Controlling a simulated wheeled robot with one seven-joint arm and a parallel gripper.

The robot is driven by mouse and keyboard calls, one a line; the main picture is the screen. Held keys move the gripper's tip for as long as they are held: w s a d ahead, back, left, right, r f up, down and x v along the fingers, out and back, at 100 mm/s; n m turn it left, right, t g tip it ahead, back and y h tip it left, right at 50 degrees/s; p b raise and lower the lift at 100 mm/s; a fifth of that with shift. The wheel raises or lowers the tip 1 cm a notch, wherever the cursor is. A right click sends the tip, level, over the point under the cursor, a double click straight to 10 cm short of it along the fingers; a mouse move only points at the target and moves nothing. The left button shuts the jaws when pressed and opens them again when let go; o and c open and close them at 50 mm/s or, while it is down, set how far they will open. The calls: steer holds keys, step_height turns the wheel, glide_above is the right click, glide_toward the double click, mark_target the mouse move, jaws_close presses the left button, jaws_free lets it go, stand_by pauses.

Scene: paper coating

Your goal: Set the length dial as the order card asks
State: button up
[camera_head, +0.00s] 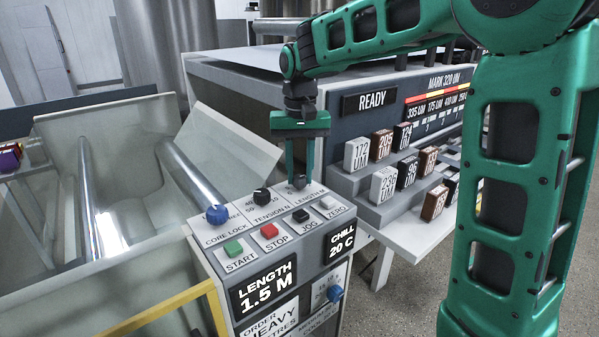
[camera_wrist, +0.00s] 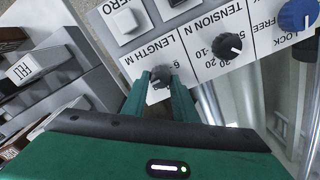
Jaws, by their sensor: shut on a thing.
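In the wrist view the two green fingers (camera_wrist: 163,85) stand on either side of the dial (camera_wrist: 160,75), beside the label "LENGTH M". The dial's scale is mostly hidden by the fingers. The length display (camera_head: 267,287) on the panel front reads "LENGTH 1.5 M". The order card (camera_head: 272,323) below it shows "ORDER", "HEAVY" and part of "METRES"; its lower part is cut off by the frame edge.
The black tension dial (camera_head: 262,196) and blue core lock knob (camera_head: 217,214) sit left of the length dial. Green start (camera_head: 233,248), red stop (camera_head: 269,231), black jog (camera_head: 301,215) and white zero (camera_head: 327,203) buttons lie in front. Labelled blocks stand on steps at right.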

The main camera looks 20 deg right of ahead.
mark_target(300, 176)
stand_by(0.3)
steer(key=o, duration=1.1)
steer(key=shift+c, duration=0.2)
step_height(300, 176, up, 11)
steer(key=shift+f, duration=0.15)
steer(key=s+d+f+m, duration=0.1)
steer(key=s+d+f, duration=0.6)
steer(key=s, duration=0.4)
steer(key=s+d+f+m, duration=0.1)
steer(key=s+d+f, duration=0.3)
steer(key=s+d, duration=0.6)
steer(key=s+f+m, duration=0.1)
steer(key=s+f, duration=0.6)
steer(key=s, duration=0.4)
steer(key=shift+d+f, duration=0.25)
steer(key=shift+d, duration=0.1)
